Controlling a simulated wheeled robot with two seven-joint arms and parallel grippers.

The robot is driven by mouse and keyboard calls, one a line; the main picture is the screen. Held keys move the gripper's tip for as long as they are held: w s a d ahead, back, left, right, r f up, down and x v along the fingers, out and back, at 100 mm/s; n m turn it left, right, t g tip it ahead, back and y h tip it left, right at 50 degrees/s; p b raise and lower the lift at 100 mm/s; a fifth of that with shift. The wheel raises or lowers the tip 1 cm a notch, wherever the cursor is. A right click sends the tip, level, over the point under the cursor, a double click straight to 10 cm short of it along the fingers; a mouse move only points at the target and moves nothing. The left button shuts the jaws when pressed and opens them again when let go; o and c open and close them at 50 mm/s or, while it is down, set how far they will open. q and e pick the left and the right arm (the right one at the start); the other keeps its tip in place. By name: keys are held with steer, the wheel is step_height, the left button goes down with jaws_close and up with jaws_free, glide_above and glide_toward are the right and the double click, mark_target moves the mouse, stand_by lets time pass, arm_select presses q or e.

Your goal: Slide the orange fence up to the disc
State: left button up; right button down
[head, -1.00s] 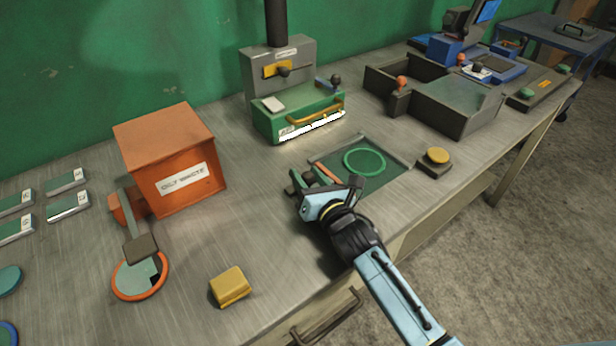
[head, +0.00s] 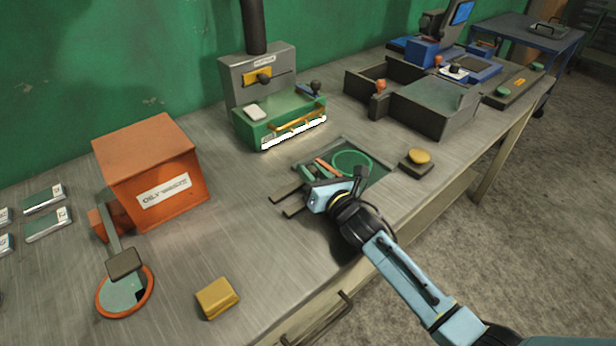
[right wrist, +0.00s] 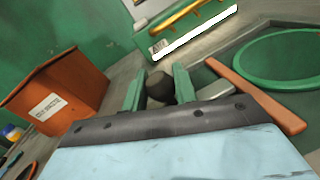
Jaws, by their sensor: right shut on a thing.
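The orange fence (head: 326,166) is a thin bar lying at the left of the green-rimmed disc (head: 352,151), on a dark green plate. In the right wrist view the fence (right wrist: 258,96) runs just beside the disc's rim (right wrist: 239,72); I cannot tell whether they touch. My right gripper (head: 310,174) is at the left of the fence. In the right wrist view its green fingers (right wrist: 159,84) are shut on a dark round knob (right wrist: 160,87). A grey piece lies between knob and fence. My left gripper is not in view.
Two dark rails (head: 285,194) stick out left of the gripper. A green and grey machine (head: 282,118) stands behind. An orange box (head: 150,170) and yellow block (head: 217,298) are left, a yellow button (head: 418,157) right. The bench between box and rails is clear.

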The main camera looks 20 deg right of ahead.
steer(key=c, duration=1.1)
jaws_free()
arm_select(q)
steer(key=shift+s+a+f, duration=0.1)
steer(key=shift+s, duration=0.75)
arm_select(e)
steer(key=shift+s+d, duration=0.15)
steer(key=shift+s, duration=0.35)
steer(key=p+v, duration=0.1)
steer(key=v, duration=1.1)
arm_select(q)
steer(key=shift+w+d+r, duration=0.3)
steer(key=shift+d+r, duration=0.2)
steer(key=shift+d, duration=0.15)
arm_select(e)
steer(key=shift+s, duration=0.15)
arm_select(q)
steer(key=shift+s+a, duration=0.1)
